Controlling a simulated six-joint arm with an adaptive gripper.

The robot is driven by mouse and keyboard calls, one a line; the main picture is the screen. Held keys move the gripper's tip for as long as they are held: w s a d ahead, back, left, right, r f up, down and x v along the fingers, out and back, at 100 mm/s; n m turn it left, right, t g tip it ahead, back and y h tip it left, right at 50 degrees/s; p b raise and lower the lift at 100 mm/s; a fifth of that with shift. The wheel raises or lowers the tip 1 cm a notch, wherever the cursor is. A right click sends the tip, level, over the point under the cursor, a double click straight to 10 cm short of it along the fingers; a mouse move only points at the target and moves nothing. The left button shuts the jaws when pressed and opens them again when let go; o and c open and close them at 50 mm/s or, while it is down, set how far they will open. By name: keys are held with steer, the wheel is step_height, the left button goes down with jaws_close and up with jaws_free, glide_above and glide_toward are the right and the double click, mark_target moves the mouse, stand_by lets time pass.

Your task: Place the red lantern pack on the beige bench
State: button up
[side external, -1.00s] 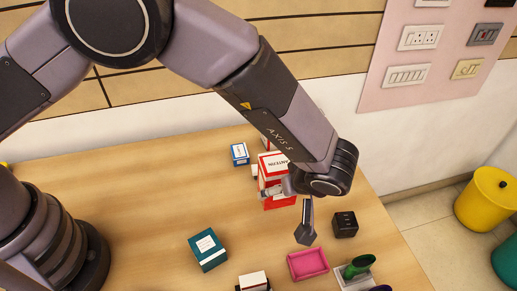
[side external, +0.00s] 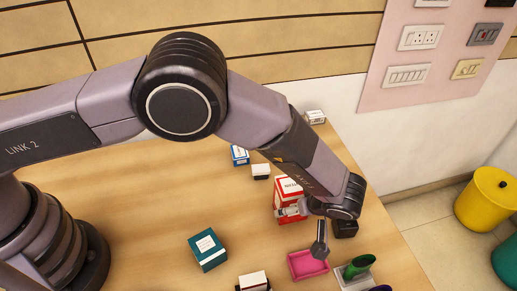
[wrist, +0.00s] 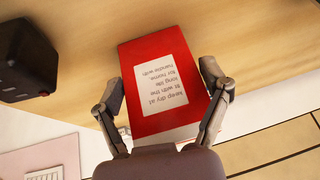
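The red lantern pack (side external: 288,196) is a red and white box. In the side external view it stands upright at my gripper (side external: 298,211), behind the pink tray, with its right side partly hidden by my wrist. In the wrist view the pack (wrist: 160,85) shows a red face with a white printed label. My gripper (wrist: 165,80) has one finger against each side of it and is shut on it. The tan wooden table top (side external: 140,200) is the only bench-like surface that I see. I cannot tell whether the pack touches it.
A pink tray (side external: 308,264) and a grey holder with a green item (side external: 358,266) are near the front right. A black cube (side external: 345,229) is just right of my wrist. The table's left-centre is clear.

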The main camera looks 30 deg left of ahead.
steer(key=o, duration=0.3)
steer(key=shift+o, duration=0.2)
steer(key=v, duration=1.2)
steer(key=w+a+r+m+h, duration=0.3)
steer(key=a+r, duration=1.8)
steer(key=r, duration=0.1)
steer(key=s+a+r+m+h, duration=0.1)
steer(key=s+a+r, duration=0.25)
steer(key=a, duration=0.35)
steer(key=s+a+r+m, duration=0.2)
steer(key=s+a+r, duration=0.1)
steer(key=s+a, duration=0.25)
steer(key=s+a+f+m+t, duration=0.1)
steer(key=s+a, duration=0.3)
steer(key=s, duration=0.2)
steer(key=s+a+m+t+h, duration=0.1)
steer(key=s+a+m, duration=0.1)
steer(key=s, duration=0.4)
steer(key=shift+s+a+f+t, duration=0.3)
steer(key=shift+a+f+t, duration=0.1)
steer(key=shift+a, duration=0.5)
